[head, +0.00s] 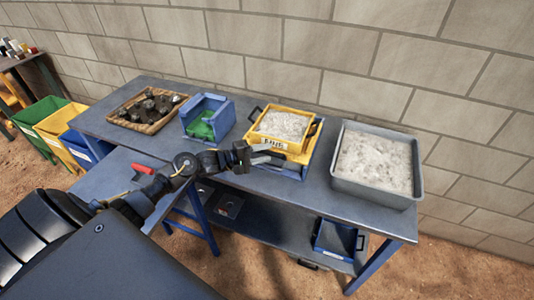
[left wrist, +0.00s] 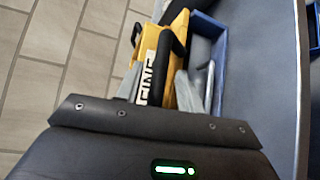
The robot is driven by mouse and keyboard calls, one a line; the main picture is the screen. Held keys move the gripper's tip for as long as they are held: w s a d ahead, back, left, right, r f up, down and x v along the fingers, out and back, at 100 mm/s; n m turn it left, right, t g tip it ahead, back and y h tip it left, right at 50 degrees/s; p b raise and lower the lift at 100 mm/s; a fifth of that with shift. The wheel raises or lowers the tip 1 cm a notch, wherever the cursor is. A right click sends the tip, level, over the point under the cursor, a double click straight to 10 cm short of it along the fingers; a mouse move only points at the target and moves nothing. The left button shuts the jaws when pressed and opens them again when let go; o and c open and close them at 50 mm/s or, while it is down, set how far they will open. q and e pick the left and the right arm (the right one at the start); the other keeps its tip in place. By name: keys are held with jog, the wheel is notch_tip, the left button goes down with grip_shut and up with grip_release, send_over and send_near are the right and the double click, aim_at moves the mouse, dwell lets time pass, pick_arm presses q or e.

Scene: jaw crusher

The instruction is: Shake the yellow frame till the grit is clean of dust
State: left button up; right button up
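The yellow frame (head: 298,156), labelled "FINE", sits on a blue base (head: 291,170) on the workbench. Pale grit (head: 283,125) fills it, and black handles show on its left and right sides. My left gripper (head: 268,154) is at the frame's front face, its fingers apart. In the left wrist view the yellow frame (left wrist: 149,48) and a black bar lie beyond the gripper (left wrist: 157,92), whose grey fingers show on either side. I see nothing held. Whether the fingers touch the frame is unclear. My right gripper is not in view.
A grey tray of pale material (head: 336,184) stands right of the frame. To the left are a blue bin with green contents (head: 222,103) and a wicker tray of dark rocks (head: 121,121). A brick wall (head: 440,40) closes the back. A blue tray (head: 336,252) lies on the lower shelf.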

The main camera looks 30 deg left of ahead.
pick_arm(q)
jog(key=b+v, duration=0.1)
jog(key=v, duration=0.8)
jog(key=shift+s+a, duration=0.1)
jog(key=shift+a, duration=0.05)
